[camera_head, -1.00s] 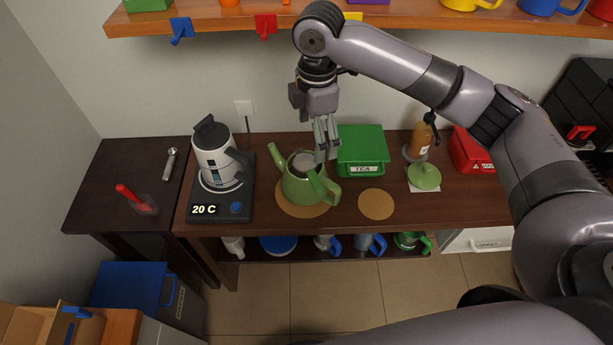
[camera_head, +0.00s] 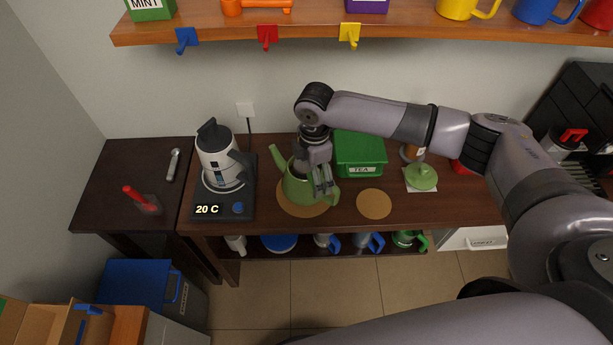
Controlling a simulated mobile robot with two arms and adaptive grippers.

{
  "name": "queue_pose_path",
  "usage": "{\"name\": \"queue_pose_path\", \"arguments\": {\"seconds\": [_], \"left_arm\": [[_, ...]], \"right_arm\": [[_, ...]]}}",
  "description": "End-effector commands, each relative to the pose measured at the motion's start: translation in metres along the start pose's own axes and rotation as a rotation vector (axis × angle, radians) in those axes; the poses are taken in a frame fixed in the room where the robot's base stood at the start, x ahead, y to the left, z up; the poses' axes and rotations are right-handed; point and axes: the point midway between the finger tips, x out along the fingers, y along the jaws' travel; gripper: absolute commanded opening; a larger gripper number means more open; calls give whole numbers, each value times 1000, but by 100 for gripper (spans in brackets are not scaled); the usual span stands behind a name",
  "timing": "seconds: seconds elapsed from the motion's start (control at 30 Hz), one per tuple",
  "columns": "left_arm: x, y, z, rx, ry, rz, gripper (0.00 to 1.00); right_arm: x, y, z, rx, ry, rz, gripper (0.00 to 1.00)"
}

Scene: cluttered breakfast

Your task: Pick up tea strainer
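The green teapot (camera_head: 297,191) stands without its lid on a round cork mat (camera_head: 291,209). Earlier, a pale grey round shape showed in its opening; it may be the tea strainer, but my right gripper and wrist now hide it. My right gripper (camera_head: 325,190) points down at the right side of the teapot opening, close to the handle. I cannot tell whether it touches anything or whether its fingers are open. A small metal utensil (camera_head: 173,165) lies on the left table; I cannot tell what it is. My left gripper is not in view.
A white kettle (camera_head: 220,160) stands on its base left of the teapot. A green TEA box (camera_head: 362,152) is close behind on the right. A bare cork mat (camera_head: 374,204) and a green lid (camera_head: 421,177) lie to the right. A wooden shelf (camera_head: 400,31) hangs above.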

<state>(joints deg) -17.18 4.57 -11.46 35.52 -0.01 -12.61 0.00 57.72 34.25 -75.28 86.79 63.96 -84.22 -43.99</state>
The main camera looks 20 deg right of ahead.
Motion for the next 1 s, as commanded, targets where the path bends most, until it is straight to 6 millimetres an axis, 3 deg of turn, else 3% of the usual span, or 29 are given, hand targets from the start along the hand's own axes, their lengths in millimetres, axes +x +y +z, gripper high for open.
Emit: {"name": "queue_pose_path", "arguments": {"seconds": [0.1,0.23,0.53,1.0], "left_arm": [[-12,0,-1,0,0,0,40],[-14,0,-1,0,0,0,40],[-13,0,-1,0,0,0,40],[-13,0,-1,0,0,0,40]], "right_arm": [[14,3,-1,2,-2,-4,86],[31,3,-1,1,-1,-2,86],[37,3,-1,1,0,-1,85],[36,3,-1,1,0,-1,54]]}}
